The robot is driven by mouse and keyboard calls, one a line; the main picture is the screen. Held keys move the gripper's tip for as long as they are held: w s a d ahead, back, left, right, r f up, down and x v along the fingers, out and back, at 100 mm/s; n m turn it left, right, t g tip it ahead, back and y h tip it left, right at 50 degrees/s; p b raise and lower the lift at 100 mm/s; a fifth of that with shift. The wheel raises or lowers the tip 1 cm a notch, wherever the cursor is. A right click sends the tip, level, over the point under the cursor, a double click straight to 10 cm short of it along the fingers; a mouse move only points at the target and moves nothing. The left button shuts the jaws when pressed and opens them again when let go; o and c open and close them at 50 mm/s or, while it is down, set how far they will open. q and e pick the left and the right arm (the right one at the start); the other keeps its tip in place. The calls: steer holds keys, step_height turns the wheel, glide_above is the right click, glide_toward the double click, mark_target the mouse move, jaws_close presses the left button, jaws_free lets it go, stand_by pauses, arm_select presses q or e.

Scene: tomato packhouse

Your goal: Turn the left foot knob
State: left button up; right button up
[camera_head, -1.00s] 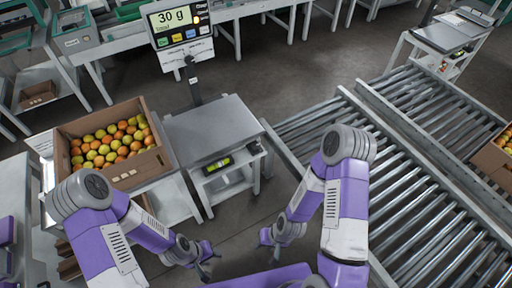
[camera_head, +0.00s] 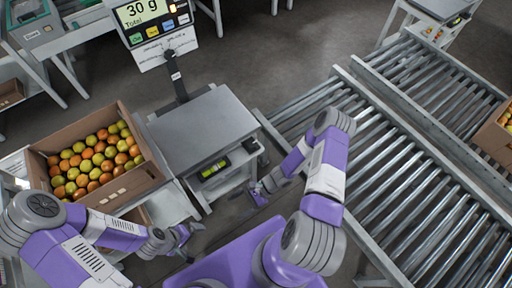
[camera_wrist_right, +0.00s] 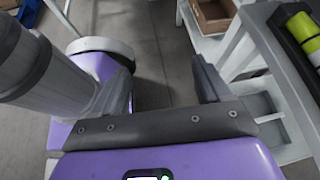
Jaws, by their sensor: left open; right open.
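The scale has a grey flat platform (camera_head: 202,128) on a light stand (camera_head: 192,178), with a yellow-green level-like piece (camera_head: 214,168) in a dark holder on its front. That piece also shows at the upper right of the right wrist view (camera_wrist_right: 302,28). I cannot make out a foot knob in either view. My right gripper (camera_head: 259,194) is just right of the stand's front, apart from the platform. In the right wrist view its jaws (camera_wrist_right: 163,88) are open with only floor between them. My left gripper (camera_head: 184,238) is open and empty in front of the stand, low and to the left.
A cardboard box (camera_head: 119,188) of orange and yellow-green tomatoes stands left of the scale. The scale display (camera_head: 152,16) reads 30 g on a post behind the platform. A roller conveyor (camera_head: 400,165) fills the right side. Open floor lies behind the scale.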

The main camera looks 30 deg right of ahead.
steer(key=w+d+m+t, duration=0.8)
steer(key=t, duration=0.1)
steer(key=m+t+h, duration=0.6)
steer(key=m+t, duration=0.1)
glide_toward(257, 148)
steer(key=x, duration=0.3)
steer(key=shift+n, duration=0.3)
steer(key=x, duration=0.6)
steer(key=shift+w+a+r+b, duration=0.1)
steer(key=shift+w+a+b, duration=0.1)
steer(key=shift+b, duration=0.1)
